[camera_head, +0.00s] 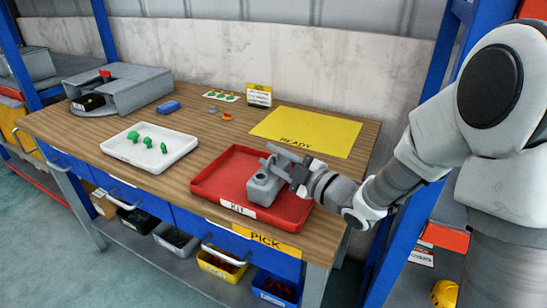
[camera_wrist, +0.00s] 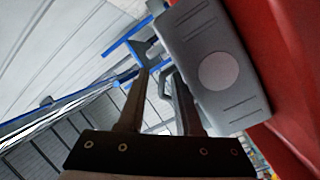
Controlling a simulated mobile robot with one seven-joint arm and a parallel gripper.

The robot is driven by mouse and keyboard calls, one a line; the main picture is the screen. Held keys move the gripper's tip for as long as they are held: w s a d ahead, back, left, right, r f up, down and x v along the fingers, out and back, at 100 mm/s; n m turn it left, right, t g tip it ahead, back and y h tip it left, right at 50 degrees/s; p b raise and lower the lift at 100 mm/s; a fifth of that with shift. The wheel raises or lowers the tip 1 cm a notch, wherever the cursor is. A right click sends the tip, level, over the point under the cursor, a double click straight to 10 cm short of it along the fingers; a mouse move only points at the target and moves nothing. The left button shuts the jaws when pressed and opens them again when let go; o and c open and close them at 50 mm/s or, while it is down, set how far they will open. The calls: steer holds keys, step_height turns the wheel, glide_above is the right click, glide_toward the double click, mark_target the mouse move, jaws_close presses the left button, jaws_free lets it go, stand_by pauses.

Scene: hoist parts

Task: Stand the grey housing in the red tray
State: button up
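The grey housing (camera_head: 263,188) is in the red tray (camera_head: 216,178), near the tray's middle, and looks upright. Its grey side with a pale round disc also shows in the wrist view (camera_wrist: 205,55), close against the red tray surface (camera_wrist: 295,80). My gripper (camera_head: 287,164) is at the housing's upper right in the head view. In the wrist view its two fingers (camera_wrist: 158,85) are apart with a gap between the tips. The housing lies beside the right finger; a small grey loop shows near that finger. Whether they touch cannot be told.
A white tray (camera_head: 120,152) with green parts stands to the left. A yellow READY mat (camera_head: 285,127) lies bare behind the red tray. A blue post rises at right.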

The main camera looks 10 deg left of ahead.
steer(key=shift+r+p, duration=0.15)
steer(key=shift+p, duration=0.15)
steer(key=p+v, duration=0.1)
steer(key=v, duration=1.1)
steer(key=shift+s, duration=0.1)
